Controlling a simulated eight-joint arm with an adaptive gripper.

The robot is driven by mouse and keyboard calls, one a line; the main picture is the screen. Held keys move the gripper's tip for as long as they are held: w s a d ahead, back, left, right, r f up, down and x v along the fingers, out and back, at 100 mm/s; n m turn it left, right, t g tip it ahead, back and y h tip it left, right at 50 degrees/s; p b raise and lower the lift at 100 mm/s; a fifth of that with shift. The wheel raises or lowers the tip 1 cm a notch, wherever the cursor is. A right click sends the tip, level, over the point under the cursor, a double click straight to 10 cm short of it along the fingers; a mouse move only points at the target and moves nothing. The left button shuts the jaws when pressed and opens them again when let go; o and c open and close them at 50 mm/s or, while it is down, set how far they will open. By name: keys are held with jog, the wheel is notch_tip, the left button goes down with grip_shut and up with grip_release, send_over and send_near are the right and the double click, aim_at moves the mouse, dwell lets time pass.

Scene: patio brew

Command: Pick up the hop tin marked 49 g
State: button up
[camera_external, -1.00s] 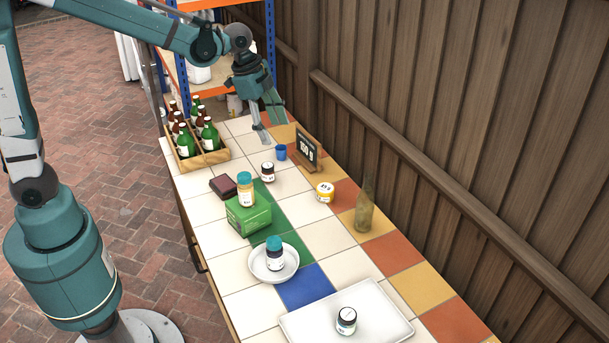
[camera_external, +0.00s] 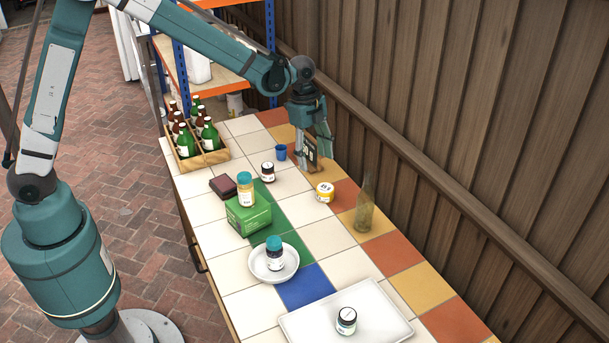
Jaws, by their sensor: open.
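No label reads clearly as 49 g from here. Candidates are a yellow tin with a white label (camera_external: 325,192) on the tiles right of centre, a small dark tin with a white band (camera_external: 267,172) left of it, and a similar dark tin (camera_external: 346,321) on the white tray (camera_external: 299,327). A teal-lidded yellow jar (camera_external: 245,190) stands on a green box (camera_external: 249,216). A teal-lidded dark jar (camera_external: 274,254) stands on a white plate (camera_external: 291,267). My gripper (camera_external: 314,158) is open and empty, pointing down by the black sign (camera_external: 311,150), partly covering it, beyond the yellow tin.
A blue cup (camera_external: 281,152) stands left of the sign. A tall glass bottle (camera_external: 365,204) stands right of the yellow tin. A wooden bottle crate (camera_external: 213,157), a dark brown block (camera_external: 223,186) and a wooden fence (camera_external: 480,130) border the space. Tiles between the plate and bottle are clear.

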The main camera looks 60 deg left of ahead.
jog(key=m, duration=0.2)
send_over(325, 187)
jog(key=a, duration=0.1)
jog(key=shift+g, duration=0.3)
notch_tip(325, 187, down, 5)
jog(key=shift+s+f, duration=0.1)
jog(key=shift+f, duration=0.1)
jog(key=shift+d+f, duration=0.2)
jog(key=shift+f, duration=1.05)
jog(key=shift+d+f+b, duration=0.25)
jog(key=shift+f+b, duration=0.05)
jog(key=shift+f, duration=1)
jog(key=shift+d+f+b, duration=0.2)
jog(key=shift+f+b, duration=0.1)
jog(key=shift+f, duration=1)
jog(key=c, duration=1)
